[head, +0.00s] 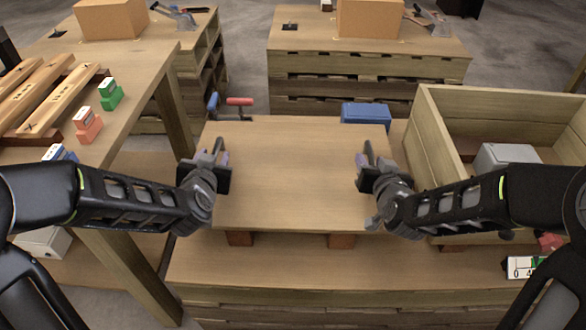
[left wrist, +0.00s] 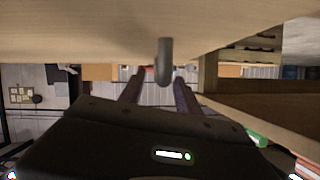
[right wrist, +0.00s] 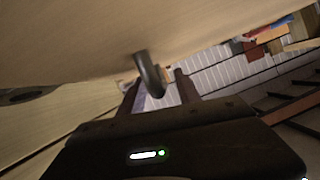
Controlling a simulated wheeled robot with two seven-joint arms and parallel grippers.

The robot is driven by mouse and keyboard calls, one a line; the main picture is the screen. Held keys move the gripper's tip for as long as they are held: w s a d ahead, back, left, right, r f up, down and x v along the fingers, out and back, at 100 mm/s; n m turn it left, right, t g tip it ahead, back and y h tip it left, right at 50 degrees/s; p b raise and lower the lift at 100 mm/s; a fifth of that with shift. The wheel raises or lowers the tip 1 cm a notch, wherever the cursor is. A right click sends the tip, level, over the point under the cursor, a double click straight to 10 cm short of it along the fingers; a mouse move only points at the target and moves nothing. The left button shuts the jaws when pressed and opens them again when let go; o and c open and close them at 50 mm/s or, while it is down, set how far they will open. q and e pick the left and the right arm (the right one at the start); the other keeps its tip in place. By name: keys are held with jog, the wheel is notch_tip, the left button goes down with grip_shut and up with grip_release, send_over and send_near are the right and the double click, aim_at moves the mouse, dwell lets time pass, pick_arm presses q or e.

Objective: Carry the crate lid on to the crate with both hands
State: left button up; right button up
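The crate lid (head: 290,170) is a flat wooden board at the middle of the head view, resting on reddish-brown blocks on a pallet. It has a dark handle at its left (head: 218,146) and right (head: 369,150) ends. The open wooden crate (head: 430,135) stands to the right. My left gripper (head: 214,162) is at the left handle; in the left wrist view its fingers are apart with the handle (left wrist: 163,62) between them. My right gripper (head: 368,162) is at the right handle; in the right wrist view its fingers are apart around the handle (right wrist: 150,75).
A grey box (head: 505,157) is inside the crate. A blue box (head: 366,113) lies behind the lid, with red and blue handled items (head: 238,102) at its far left. A table (head: 140,75) with wooden bars and small coloured blocks stands on the left. A numbered tag (head: 521,267) is front right.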

pick_arm(q)
jog(key=shift+x, duration=1.3)
pick_arm(e)
jog(key=shift+x, duration=1.3)
pick_arm(q)
jog(key=shift+c, duration=0.4)
pick_arm(e)
jog(key=shift+c, duration=0.4)
pick_arm(q)
grip_shut()
pick_arm(e)
grip_shut()
